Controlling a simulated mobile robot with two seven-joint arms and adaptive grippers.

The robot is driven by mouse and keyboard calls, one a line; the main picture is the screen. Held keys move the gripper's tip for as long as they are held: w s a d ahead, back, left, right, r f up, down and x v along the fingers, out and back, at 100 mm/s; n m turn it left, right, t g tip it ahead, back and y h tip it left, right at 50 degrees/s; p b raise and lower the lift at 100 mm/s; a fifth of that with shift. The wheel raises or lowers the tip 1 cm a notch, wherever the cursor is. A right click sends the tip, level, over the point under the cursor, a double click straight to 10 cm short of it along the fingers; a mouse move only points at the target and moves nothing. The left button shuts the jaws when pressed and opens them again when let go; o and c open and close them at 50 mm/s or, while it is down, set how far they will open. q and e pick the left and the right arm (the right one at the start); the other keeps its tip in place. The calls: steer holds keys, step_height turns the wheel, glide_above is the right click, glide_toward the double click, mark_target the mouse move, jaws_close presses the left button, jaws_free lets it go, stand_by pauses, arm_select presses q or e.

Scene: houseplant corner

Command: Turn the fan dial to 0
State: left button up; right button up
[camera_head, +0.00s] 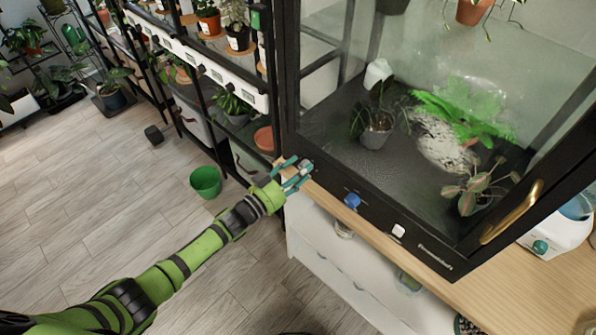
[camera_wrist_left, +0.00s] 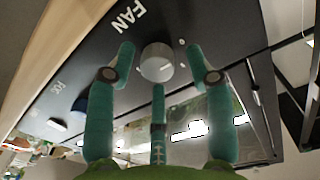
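The fan dial (camera_wrist_left: 157,63) is a round pale grey knob on the black front panel (camera_wrist_left: 100,55) of the glass plant cabinet, beside the white word FAN. Small white marks show near it; I cannot read its setting. My left gripper (camera_head: 298,174) is at the left end of this panel and hides the dial in the head view. In the left wrist view its teal fingers are spread, one on each side of the dial and a third below it in the picture. Gaps show between the fingers and the dial. My right gripper is not in view.
A blue knob (camera_head: 352,201) and a white switch (camera_head: 398,231) sit farther right on the panel. The cabinet stands on a wooden top (camera_head: 500,290). Plant shelves (camera_head: 215,110) rise behind my left arm. A green pot (camera_head: 205,181) stands on open floor.

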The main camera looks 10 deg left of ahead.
arm_select(q)
steer(key=shift+f, duration=0.1)
steer(key=v, duration=1.2)
steer(key=shift+a, duration=0.1)
steer(key=s+a+f+n+g+y, duration=0.2)
steer(key=s+a+f+y, duration=0.15)
steer(key=f, duration=0.55)
steer(key=s+a+f+n+g+y, duration=0.1)
steer(key=s+a+f+n+y, duration=0.2)
steer(key=f, duration=0.5)
steer(key=s+a+f+g+y, duration=0.2)
steer(key=s+a+f, duration=0.15)
steer(key=f, duration=0.55)
steer(key=s+d+f+n+g+y, duration=0.1)
steer(key=s+f+g, duration=0.3)
steer(key=s, duration=1)
steer(key=s+f+n+g+y, duration=0.1)
steer(key=s+f+g, duration=0.3)
steer(key=s+f, duration=0.4)
steer(key=s, duration=0.6)
steer(key=shift+s+d+f, duration=0.25)
steer(key=shift+s+d, duration=0.1)
steer(key=shift+d, duration=0.05)
